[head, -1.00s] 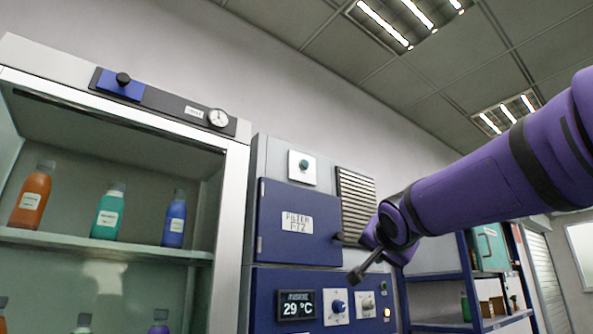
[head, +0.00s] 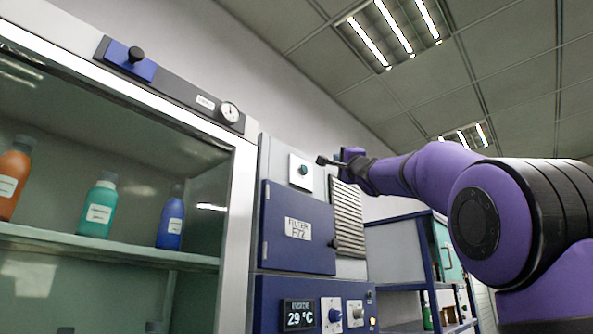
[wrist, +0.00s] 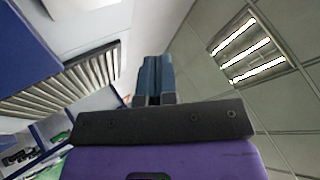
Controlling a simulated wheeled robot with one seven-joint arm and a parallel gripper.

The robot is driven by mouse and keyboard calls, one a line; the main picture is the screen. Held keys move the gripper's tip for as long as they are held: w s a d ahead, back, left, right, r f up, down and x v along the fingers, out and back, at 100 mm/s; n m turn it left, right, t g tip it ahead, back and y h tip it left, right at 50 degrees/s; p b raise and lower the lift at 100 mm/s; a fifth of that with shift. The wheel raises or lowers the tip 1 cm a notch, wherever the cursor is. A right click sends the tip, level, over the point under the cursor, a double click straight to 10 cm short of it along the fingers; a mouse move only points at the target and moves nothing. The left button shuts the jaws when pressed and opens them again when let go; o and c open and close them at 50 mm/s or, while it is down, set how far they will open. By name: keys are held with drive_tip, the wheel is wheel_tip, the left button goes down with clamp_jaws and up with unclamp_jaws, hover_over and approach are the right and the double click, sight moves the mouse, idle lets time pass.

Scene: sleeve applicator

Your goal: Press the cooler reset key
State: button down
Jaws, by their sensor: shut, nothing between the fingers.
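A round green-teal button on a white plate (head: 301,172) sits high on the grey front of the cooler cabinet, above the blue filter door; no lettering on it is legible. I cannot tell for certain that it is the reset key. My gripper (head: 322,160) is shut and empty, just right of this plate in the head view, its fingertips pointing left towards it. Whether it touches is unclear, and a gap seems to remain. In the wrist view the shut blue-grey fingers (wrist: 155,80) point at a pale wall area, and the button does not show.
Below are the blue filter door (head: 298,228), a display (head: 299,315) reading 29 °C and two knob plates. A slatted vent (head: 346,215) lies right of the door. An open-fronted cabinet with bottles (head: 98,205) stands left, a blue shelf rack (head: 432,270) right.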

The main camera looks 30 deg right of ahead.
sight(304, 169)
drive_tip(key=shift+r, duration=0.3)
drive_tip(key=w+a, duration=0.3)
drive_tip(key=w, duration=0.5)
idle(0.5)
drive_tip(key=shift+w, duration=0.25)
idle(1.7)
drive_tip(key=shift+w+a, duration=0.15)
drive_tip(key=shift+w, duration=0.1)
drive_tip(key=shift+w+a, duration=0.15)
drive_tip(key=shift+w, duration=0.25)
idle(0.8)
idle(0.3)
drive_tip(key=shift+s+d, duration=0.3)
drive_tip(key=shift+s, duration=0.5)
